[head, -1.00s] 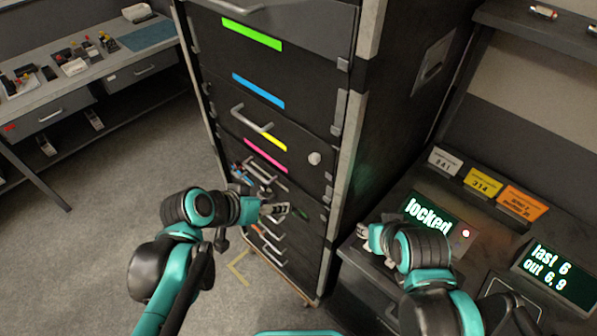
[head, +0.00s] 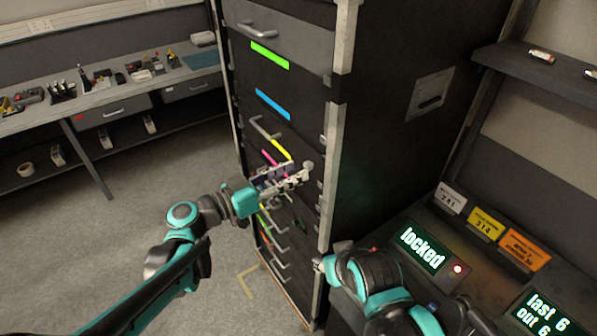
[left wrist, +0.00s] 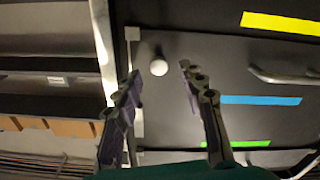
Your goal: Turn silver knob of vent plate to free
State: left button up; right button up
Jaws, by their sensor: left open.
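The silver knob (head: 308,166) is a small round pale knob near the right edge of a dark panel (head: 283,133) with a yellow strip, on the tall cabinet. It also shows in the left wrist view (left wrist: 158,67), between and beyond the two fingertips. My left gripper (head: 298,177) is open in front of the panel, its fingertips close to the knob; contact cannot be told. The fingers spread around empty space in the left wrist view (left wrist: 160,76). My right gripper (head: 328,262) is low beside the cabinet, partly hidden by its own arm, and its jaws are unclear.
The cabinet has several drawers with bar handles (head: 263,128) and coloured strips. A console at right has a display reading "locked" (head: 423,249) with a red light (head: 457,268) and several label cards. A workbench (head: 95,100) stands at left; floor between is clear.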

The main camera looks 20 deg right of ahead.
aim_at(306, 167)
pick_arm(q)
jog(key=shift+x, duration=1.65)
grip_shut()
